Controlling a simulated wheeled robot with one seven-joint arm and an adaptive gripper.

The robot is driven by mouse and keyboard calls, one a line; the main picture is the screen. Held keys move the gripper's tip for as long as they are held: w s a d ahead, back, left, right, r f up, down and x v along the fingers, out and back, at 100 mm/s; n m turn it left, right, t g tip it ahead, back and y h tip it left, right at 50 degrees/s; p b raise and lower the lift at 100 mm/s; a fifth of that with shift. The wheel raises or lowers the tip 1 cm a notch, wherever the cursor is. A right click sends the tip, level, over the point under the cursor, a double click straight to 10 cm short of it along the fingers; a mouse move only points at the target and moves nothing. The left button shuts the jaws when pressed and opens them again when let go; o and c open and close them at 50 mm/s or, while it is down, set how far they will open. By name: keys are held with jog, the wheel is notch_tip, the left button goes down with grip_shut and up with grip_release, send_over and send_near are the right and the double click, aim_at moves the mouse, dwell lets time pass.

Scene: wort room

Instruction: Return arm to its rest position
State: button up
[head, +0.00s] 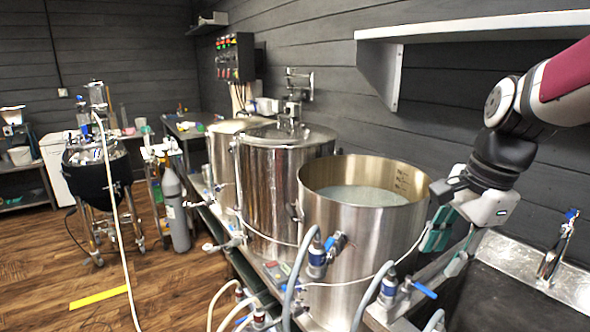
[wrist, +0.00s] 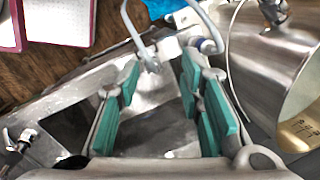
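My arm reaches in from the right of the head view, bent downward. My gripper (head: 445,245) hangs beside the right side of the nearest steel kettle (head: 352,240), near the sink. In the wrist view its teal-padded fingers (wrist: 160,105) stand wide apart. Nothing is held between them. The metal bench edge and a steel basin show below and between the fingers.
A sink (head: 520,290) with a tap (head: 556,245) lies right of my gripper. A white shelf (head: 470,25) juts from the wall above. Two more steel vessels, one of them lidded (head: 275,180), stand left. Hoses and blue-handled valves (head: 425,290) line the front. Open wooden floor (head: 60,260) lies left.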

jog(key=s+a+n+t, duration=0.1)
jog(key=s+a+n, duration=0.1)
jog(key=s+n, duration=0.5)
jog(key=s+a+n+t+h, duration=0.1)
jog(key=s+a+n, duration=0.2)
jog(key=s+n, duration=0.5)
jog(key=s, duration=0.2)
jog(key=shift+s+a+f+n+h, duration=0.15)
jog(key=shift+s+f+n+h, duration=0.15)
jog(key=shift+s, duration=0.1)
jog(key=shift+r, duration=0.15)
